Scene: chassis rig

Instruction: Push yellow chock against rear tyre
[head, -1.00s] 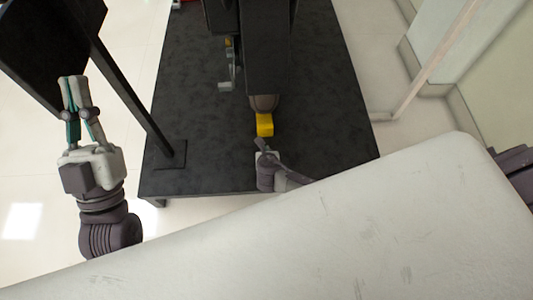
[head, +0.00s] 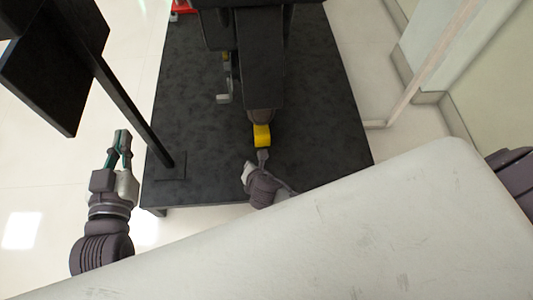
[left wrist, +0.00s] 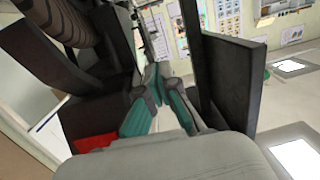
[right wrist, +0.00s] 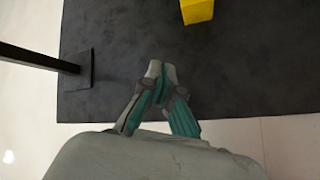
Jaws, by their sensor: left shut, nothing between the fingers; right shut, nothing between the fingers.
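The yellow chock (head: 262,136) lies on the dark platform at the near end of the chassis rig. It sits right by the rear tyre (head: 260,116); I cannot tell whether they touch. My right gripper (head: 263,155) is shut and empty, just on the near side of the chock. In the right wrist view the chock (right wrist: 197,11) is cut by the top edge, and a gap of bare platform separates it from the fingertips (right wrist: 161,69). My left gripper (head: 122,140) is shut and empty, left of the platform. It also shows shut in the left wrist view (left wrist: 153,75).
The dark platform (head: 205,150) has clear surface on both sides of the rig. A black post with a foot plate (head: 170,166) and a dark panel (head: 55,70) stand at left, near my left gripper. A pale frame (head: 425,70) stands at right.

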